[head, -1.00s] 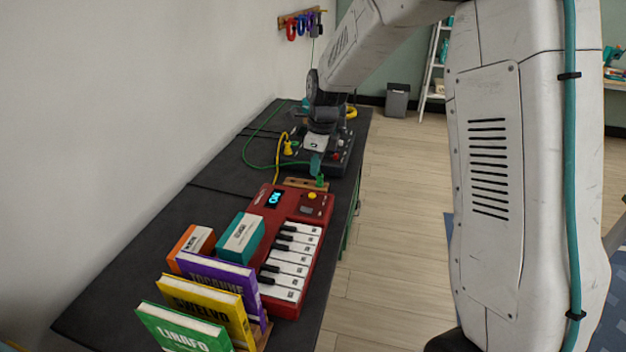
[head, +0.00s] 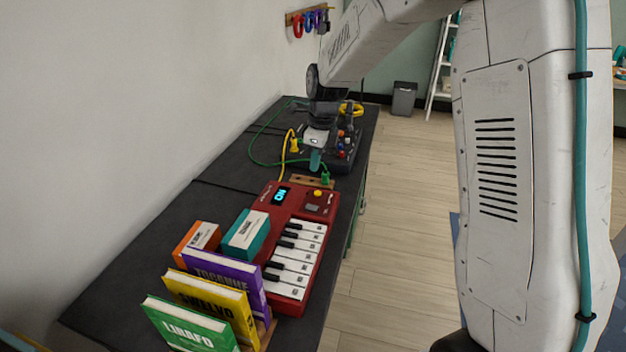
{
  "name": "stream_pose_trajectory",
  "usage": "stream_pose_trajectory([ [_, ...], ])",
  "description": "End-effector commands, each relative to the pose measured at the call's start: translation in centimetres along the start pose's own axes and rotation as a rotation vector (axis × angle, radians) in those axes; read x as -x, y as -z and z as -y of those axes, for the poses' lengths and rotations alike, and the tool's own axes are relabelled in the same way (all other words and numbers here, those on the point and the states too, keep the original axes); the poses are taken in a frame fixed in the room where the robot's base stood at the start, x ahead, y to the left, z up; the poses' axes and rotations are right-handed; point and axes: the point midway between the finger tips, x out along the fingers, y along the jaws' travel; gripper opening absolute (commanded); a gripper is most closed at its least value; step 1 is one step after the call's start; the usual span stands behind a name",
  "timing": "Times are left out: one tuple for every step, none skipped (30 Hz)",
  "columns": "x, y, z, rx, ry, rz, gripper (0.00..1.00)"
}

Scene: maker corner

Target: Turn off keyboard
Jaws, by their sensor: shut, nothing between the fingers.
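The red keyboard (head: 322,232) lies on the dark workbench, with white and black keys along its right side. Its small display (head: 280,195) is lit and seems to read "ON". A yellow round knob or button (head: 318,193) sits on its far part, with a small dark panel around it. My gripper (head: 315,164) is beyond the keyboard's far end, pointing down, with teal fingertips shut and empty. It is apart from the keyboard, above the area of a wooden block.
Green, yellow and purple books (head: 212,310) stand at the near end. An orange box (head: 197,241) and a teal box (head: 246,234) stand left of the keys. A dark device (head: 345,150) with knobs and cables lies behind my gripper. The bench's left side (head: 160,245) is bare.

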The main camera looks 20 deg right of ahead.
Motion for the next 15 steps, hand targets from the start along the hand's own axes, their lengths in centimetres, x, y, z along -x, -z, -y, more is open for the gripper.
stream_pose_trajectory([
  [-0.8,0.0,0.0,0.000,-0.002,-0.002,0.00],
  [-1.2,0.0,-0.1,0.000,-0.003,-0.002,0.00],
  [-1.9,0.0,-0.1,0.000,-0.003,-0.002,0.00],
  [-2.5,0.0,-0.1,0.000,-0.003,-0.002,0.00],
  [-3.2,0.0,-0.1,0.000,-0.004,-0.003,0.00],
  [-4.0,0.0,-0.1,0.001,-0.004,-0.002,0.00],
  [-4.7,0.1,-0.1,0.001,-0.004,-0.003,0.00],
  [-5.4,0.1,-0.1,0.001,-0.005,-0.003,0.00],
  [-6.3,0.1,-0.1,0.001,-0.004,-0.003,0.00],
  [-7.0,0.1,-0.1,0.001,-0.005,-0.004,0.00],
  [-7.6,0.1,-0.1,0.001,-0.003,-0.003,0.00],
  [-8.4,0.1,-0.1,0.001,-0.004,-0.003,0.00],
  [-9.0,0.1,-0.1,0.001,-0.003,-0.003,0.00],
  [-9.5,0.1,-0.1,0.001,-0.003,-0.002,0.00],
  [-10.2,0.1,-0.1,0.000,-0.003,-0.002,0.00],
])
